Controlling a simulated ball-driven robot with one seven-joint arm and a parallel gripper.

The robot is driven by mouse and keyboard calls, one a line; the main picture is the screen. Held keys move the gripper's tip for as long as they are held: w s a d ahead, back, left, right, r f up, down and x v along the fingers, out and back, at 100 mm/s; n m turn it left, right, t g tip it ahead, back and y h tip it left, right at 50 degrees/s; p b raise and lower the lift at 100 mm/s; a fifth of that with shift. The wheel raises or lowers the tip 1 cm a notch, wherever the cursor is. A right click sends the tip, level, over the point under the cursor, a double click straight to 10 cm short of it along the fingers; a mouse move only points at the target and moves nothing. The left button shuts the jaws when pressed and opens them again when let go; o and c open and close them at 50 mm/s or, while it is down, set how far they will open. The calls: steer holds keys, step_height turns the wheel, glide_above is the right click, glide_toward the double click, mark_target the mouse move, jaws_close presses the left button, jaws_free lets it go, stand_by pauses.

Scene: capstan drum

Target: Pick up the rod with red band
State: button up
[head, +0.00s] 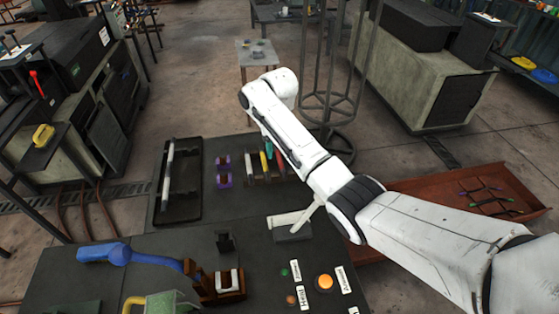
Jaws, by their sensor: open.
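No rod with a red band can be made out for certain in the head view. Several thin dark rods with small coloured marks (488,196) lie in the rust-red tray (420,187) at the right; their band colours are too small to tell. A pale rod (168,176) lies in a black tray (183,212) at the left of the bench. Several slim pieces with teal, orange and red parts (268,160) stand in a holder at the bench's far edge. My white arm reaches across from the lower right. My gripper is not visible, and the arm's far end bends away.
The dark bench (240,195) holds a purple holder (223,171), a blue-handled tool (118,252), a brown block (228,284) and an orange button (325,282). A grey wire stand (331,105) rises behind the bench.

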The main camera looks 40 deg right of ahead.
steer(key=f, duration=0.5)
steer(key=shift+s+d+p, duration=0.2)
steer(key=shift+s+p, duration=0.1)
steer(key=shift+p, duration=0.05)
jaws_close()
stand_by(0.3)
